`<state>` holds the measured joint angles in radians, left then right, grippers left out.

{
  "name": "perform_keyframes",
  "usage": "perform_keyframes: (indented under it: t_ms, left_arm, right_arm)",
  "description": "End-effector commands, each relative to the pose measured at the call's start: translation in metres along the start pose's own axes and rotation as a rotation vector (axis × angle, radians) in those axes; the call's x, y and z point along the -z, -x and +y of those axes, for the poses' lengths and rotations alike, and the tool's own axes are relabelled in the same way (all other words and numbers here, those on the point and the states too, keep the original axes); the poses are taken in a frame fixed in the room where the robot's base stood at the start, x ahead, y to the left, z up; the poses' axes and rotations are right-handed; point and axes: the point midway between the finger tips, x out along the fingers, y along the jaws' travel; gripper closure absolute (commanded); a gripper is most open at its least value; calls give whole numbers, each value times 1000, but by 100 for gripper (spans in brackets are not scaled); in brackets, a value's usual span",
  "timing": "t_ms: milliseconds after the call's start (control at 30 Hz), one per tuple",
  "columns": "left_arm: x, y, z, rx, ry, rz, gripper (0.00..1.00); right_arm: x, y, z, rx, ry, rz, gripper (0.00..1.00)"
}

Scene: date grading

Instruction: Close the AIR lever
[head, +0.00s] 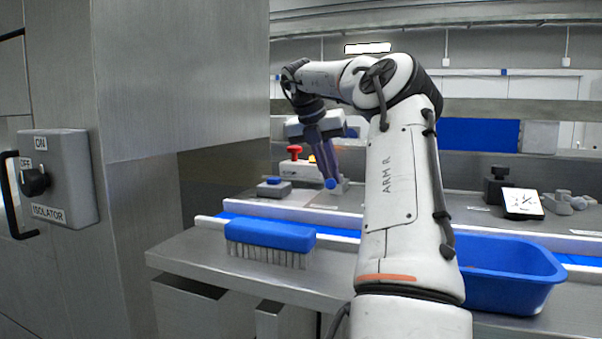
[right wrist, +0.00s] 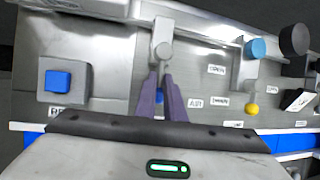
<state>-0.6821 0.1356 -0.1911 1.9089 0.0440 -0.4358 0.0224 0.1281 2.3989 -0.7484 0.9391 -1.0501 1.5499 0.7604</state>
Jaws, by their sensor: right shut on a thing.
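The AIR lever (right wrist: 162,50) shows in the right wrist view as a pale grey arm coming down from the top of the panel, left of the AIR label (right wrist: 195,103). A blue tip (right wrist: 159,97) shows between my right gripper's purple fingers (right wrist: 168,85). In the head view my right gripper (head: 327,160) points down at the panel with the blue tip (head: 330,183) at its fingertips. It is shut on the lever, whose end is mostly hidden by the fingers. My left gripper is not in view.
A blue push button (right wrist: 58,81) sits left of the lever; a yellow-knobbed lever (right wrist: 252,108) stands right. A red button (head: 294,149) is behind. A blue brush (head: 270,234) and blue bin (head: 510,275) lie in front. The isolator box (head: 60,180) is on the left wall.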

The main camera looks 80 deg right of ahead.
Motion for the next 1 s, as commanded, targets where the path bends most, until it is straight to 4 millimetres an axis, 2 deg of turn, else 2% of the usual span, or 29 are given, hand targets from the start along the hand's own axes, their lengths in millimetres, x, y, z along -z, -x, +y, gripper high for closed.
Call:
perform_keyframes:
  t_ms: [33,367,400,533,867,1000]
  left_arm:
    - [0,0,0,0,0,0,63]
    - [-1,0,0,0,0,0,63]
    - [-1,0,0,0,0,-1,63]
    - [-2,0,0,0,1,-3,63]
    - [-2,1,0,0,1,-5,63]
    - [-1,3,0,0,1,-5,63]
  right_arm:
    - [11,-8,1,13,5,40,100]
    - [11,-7,1,13,5,40,100]
    - [11,-7,2,13,5,40,84]
    - [10,-6,1,12,5,36,64]
    - [6,-1,0,9,2,26,64]
    - [5,17,1,7,1,23,64]
